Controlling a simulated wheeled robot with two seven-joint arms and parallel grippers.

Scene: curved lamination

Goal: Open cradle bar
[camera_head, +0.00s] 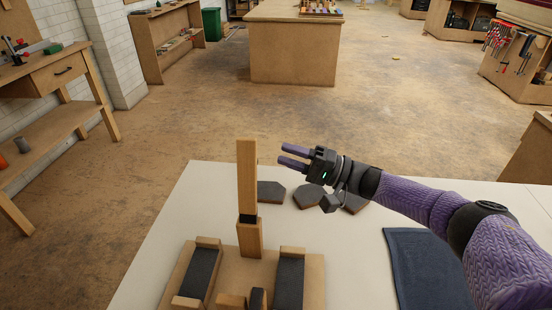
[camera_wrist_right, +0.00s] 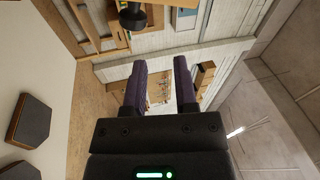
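The cradle (camera_head: 228,270) is a wooden base on the white table, with dark pads on its left and right blocks. A light wooden bar (camera_head: 247,180) stands upright at its back, above a short wooden post with a dark band between them. My right gripper (camera_head: 283,154) is to the right of the bar's upper part, apart from it in the picture, with its purple fingers pointing left. In the right wrist view the two fingers (camera_wrist_right: 160,80) are spread with nothing between them. The bar cannot be made out in that view. My left gripper is not in view.
Several dark flat pieces (camera_head: 270,192) lie on the white table (camera_head: 165,235) behind the cradle; two show in the right wrist view (camera_wrist_right: 29,121). A dark blue mat (camera_head: 425,265) lies at the right. A workbench (camera_head: 50,75) stands at the left, beyond open floor.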

